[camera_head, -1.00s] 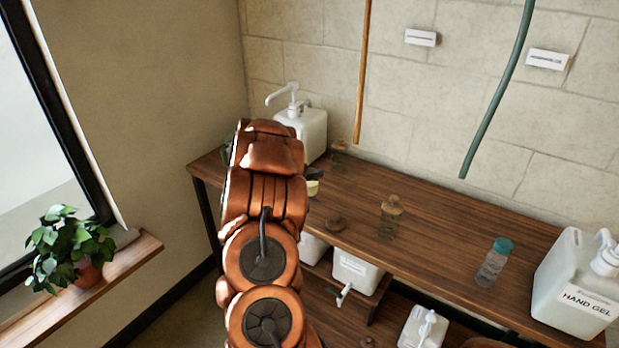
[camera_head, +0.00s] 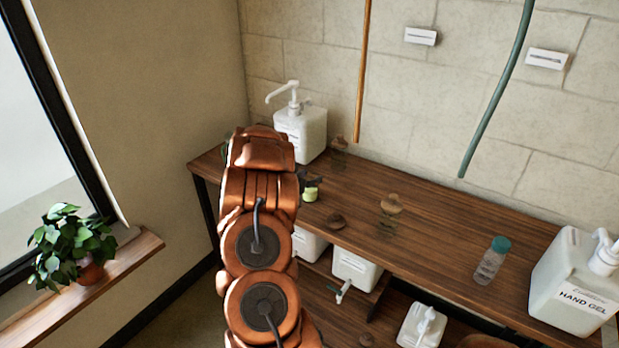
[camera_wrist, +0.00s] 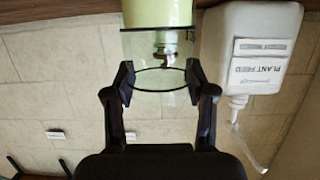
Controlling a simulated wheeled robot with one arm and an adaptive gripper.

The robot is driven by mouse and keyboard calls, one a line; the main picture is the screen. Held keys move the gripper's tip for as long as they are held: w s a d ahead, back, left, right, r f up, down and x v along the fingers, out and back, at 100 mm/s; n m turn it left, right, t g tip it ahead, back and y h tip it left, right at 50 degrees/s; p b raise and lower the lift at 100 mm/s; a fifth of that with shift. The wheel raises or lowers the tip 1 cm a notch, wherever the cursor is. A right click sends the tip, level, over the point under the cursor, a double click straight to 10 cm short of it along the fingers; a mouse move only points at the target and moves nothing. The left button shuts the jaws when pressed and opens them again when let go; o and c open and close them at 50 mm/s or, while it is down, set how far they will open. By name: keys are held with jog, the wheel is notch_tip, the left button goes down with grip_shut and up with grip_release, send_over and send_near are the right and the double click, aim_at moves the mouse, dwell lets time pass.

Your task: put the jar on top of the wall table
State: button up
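The jar is clear glass with pale green in it. In the wrist view the jar (camera_wrist: 158,12) stands between the two fingers of my gripper (camera_wrist: 161,82), which close in on its sides near a dark ring. In the head view only a small green part of the jar (camera_head: 310,194) shows, just below the dark gripper (camera_head: 311,181), at the left part of the wooden wall table (camera_head: 450,240). My arm hides part of that area. I cannot tell whether the jar touches the tabletop.
A white pump container (camera_head: 302,132), labelled plant feed in the wrist view (camera_wrist: 250,50), stands close beside the jar. Small glass jars (camera_head: 390,215), a teal-capped bottle (camera_head: 491,262) and a hand gel container (camera_head: 572,285) stand along the table. A plant (camera_head: 68,245) is on the left sill.

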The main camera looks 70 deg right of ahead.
jog(key=o, duration=0.4)
jog(key=shift+o, duration=0.2)
jog(key=shift+r, duration=0.15)
jog(key=b+v, duration=0.2)
jog(key=v, duration=1)
